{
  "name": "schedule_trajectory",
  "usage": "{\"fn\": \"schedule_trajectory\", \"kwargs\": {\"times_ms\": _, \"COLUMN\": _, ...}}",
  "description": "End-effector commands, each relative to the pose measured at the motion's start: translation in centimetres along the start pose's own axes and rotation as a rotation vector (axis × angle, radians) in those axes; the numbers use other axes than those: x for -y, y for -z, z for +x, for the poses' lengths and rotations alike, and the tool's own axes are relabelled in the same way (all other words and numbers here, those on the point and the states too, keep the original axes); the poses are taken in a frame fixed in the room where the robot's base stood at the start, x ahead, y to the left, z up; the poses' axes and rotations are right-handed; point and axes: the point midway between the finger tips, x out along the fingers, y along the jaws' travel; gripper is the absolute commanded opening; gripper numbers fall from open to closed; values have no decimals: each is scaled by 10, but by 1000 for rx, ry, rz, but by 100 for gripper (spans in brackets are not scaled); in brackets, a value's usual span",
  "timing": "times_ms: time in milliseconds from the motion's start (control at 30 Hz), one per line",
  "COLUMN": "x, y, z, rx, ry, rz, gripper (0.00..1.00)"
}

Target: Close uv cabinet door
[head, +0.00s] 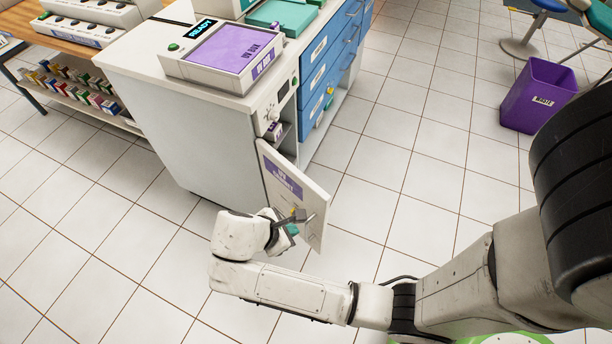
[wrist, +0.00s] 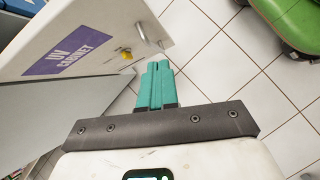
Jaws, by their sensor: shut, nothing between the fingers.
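The UV cabinet door (head: 315,196) is a white panel with a purple label. It stands open, swung out from the front of the white cabinet (head: 190,125). In the wrist view the door (wrist: 105,22) fills the upper left, with a metal handle (wrist: 141,31) and a small yellow piece (wrist: 126,54) near its edge. My gripper (head: 292,229) is at the lower part of the door, on the labelled side. Its teal fingers (wrist: 156,82) are together and empty, close to the door's edge near the handle. I cannot tell whether they touch the door.
A UV box (head: 225,48) sits on the cabinet top. Blue drawers (head: 322,75) stand right of the cabinet opening, where small boxes (head: 277,131) show. A purple bin (head: 537,95) stands at the right. Tiled floor (head: 400,150) is clear between the door and the bin.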

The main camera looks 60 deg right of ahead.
Motion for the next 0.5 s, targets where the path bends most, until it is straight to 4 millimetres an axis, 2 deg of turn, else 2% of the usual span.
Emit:
{"fn": "schedule_trajectory", "kwargs": {"times_ms": 33, "x": -9, "y": -11, "z": -29, "rx": 31, "ry": -13, "rz": -50, "gripper": 0}}
{"fn": "schedule_trajectory", "kwargs": {"times_ms": 200, "x": -26, "y": -21, "z": -72, "rx": 127, "ry": -39, "rz": -196, "gripper": 0}}
{"fn": "schedule_trajectory", "kwargs": {"times_ms": 333, "x": -33, "y": -24, "z": -90, "rx": 175, "ry": -50, "rz": -266, "gripper": 0}}
{"fn": "schedule_trajectory", "kwargs": {"times_ms": 500, "x": -36, "y": -24, "z": -94, "rx": 198, "ry": -53, "rz": -299, "gripper": 0}}
